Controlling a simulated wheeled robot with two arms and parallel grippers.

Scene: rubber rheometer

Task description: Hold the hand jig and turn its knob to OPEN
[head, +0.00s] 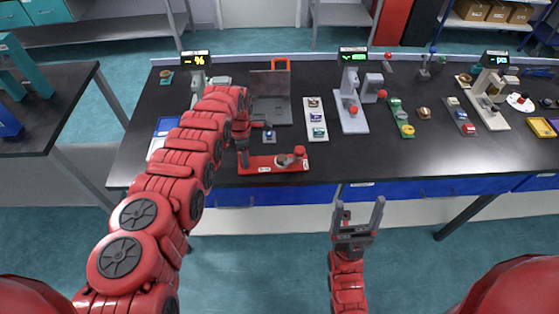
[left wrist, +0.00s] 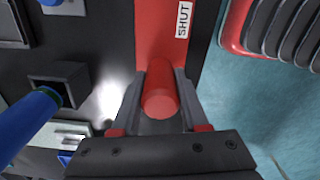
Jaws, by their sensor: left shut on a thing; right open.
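The hand jig (head: 255,162) is a flat red base at the table's front edge. A red ball knob (head: 298,150) stands at its right end, beside a grey round part (head: 282,160). My left gripper (head: 243,158) is shut on the red upright handle at the jig's left end. In the left wrist view, its fingers (left wrist: 160,105) close around the red handle (left wrist: 160,90), and a SHUT label (left wrist: 183,20) lies on the base nearby. The other label is too small to read. My right gripper (head: 359,215) is open and empty, in front of the table and right of the jig.
A grey open-lidded box (head: 270,110) with an orange handle stands behind the jig. A white tray (head: 315,118) and a grey instrument with a green display (head: 352,90) stand to the right. Bare black tabletop (head: 345,155) lies right of the jig.

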